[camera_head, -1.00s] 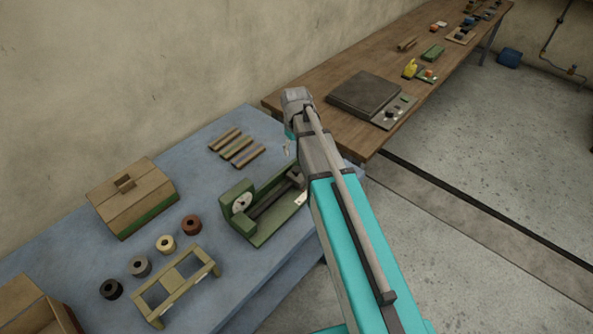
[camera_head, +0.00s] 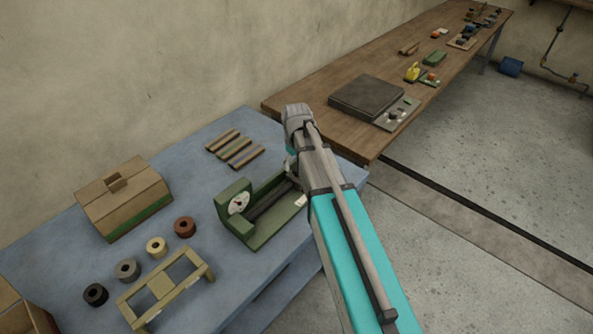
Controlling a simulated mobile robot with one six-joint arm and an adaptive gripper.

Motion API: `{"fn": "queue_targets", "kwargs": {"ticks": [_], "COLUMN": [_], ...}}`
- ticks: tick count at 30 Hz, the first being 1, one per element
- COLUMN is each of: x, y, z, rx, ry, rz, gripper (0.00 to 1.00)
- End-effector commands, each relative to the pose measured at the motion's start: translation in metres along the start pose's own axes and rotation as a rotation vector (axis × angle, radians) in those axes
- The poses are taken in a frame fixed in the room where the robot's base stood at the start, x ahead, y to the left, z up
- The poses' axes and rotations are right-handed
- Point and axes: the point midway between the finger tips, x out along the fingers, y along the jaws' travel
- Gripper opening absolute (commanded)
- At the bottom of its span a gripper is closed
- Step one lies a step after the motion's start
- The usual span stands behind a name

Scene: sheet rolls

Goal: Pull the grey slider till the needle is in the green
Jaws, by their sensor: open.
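The green gauge fixture (camera_head: 262,238) stands on the blue bench, with a round white dial (camera_head: 238,203) at its left end. The dial's needle and coloured zones are too small to read. A dark rail (camera_head: 270,202) runs along the fixture from the dial towards the right. The grey slider is hidden behind my arm and gripper at the rail's right end. My gripper (camera_head: 291,164) hangs below my wrist over that end, mostly hidden by my arm. Its small visible part shows no hold on anything; the jaws are open. Contact with the slider cannot be seen.
Several coloured rolls (camera_head: 157,247) and a pale wooden frame (camera_head: 165,289) lie left of the fixture. A wooden box (camera_head: 124,200) and several strips (camera_head: 235,148) lie behind. A brown table (camera_head: 325,123) with a dark flat device (camera_head: 367,97) adjoins at the right.

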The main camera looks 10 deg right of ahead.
Motion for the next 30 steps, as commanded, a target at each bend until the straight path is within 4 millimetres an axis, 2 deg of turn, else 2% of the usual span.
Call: {"fn": "queue_targets", "kwargs": {"ticks": [1, 6, 20, 30], "x": [0.0062, 0.0119, 0.0131, 0.0131], "y": [0.0001, 0.0003, 0.0017, 0.0015], "z": [0.0001, 0.0001, 0.0006, 0.0006], "rx": [0.0, 0.0, 0.002, 0.002], "ry": [0.0, 0.0, 0.0, 0.0], "rz": [0.0, 0.0, 0.0, 0.0], "gripper": [0.81, 0.81, 0.79, 0.16]}}
